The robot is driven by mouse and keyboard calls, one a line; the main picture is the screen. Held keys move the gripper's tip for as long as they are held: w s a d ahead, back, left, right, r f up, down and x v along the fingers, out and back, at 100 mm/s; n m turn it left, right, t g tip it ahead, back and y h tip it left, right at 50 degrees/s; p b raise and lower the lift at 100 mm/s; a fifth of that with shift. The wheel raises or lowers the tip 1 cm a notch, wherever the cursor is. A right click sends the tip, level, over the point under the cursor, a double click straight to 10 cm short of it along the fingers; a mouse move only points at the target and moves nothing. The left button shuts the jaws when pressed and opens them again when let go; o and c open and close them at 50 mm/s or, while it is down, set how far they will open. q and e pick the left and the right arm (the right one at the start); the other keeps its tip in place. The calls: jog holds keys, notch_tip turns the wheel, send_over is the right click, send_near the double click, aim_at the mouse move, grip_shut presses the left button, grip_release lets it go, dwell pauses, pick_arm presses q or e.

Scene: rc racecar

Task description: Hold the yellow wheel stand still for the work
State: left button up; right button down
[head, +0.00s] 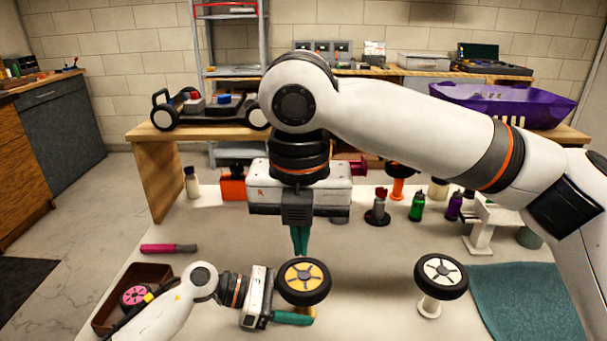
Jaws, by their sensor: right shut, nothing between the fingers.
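The yellow wheel stand (309,311) shows as a small yellow patch below a black-tyred wheel with a yellow hub (305,275). The wheel hides most of the stand. My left gripper (292,317) reaches in from the left, low, with a teal finger across the front of the stand under the wheel. Its other finger is hidden, so I cannot tell whether the jaws grip the stand. My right gripper (300,240) points down above the back edge of the yellow-hubbed wheel. Its teal fingers are together and empty, and appear apart from the wheel.
A white-hubbed wheel (441,271) on a white stand is to the right, beside a teal mat (525,300). A brown tray (112,296) holds a pink wheel at left. Bottles (416,207) line the back. A pink-handled tool (168,248) lies left. The white tabletop between the wheels is clear.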

pick_arm(q)
jog(key=shift+a, duration=0.1)
jog(key=v, duration=1.1)
jog(key=shift+a+r, duration=0.15)
jog(key=shift+a, duration=0.25)
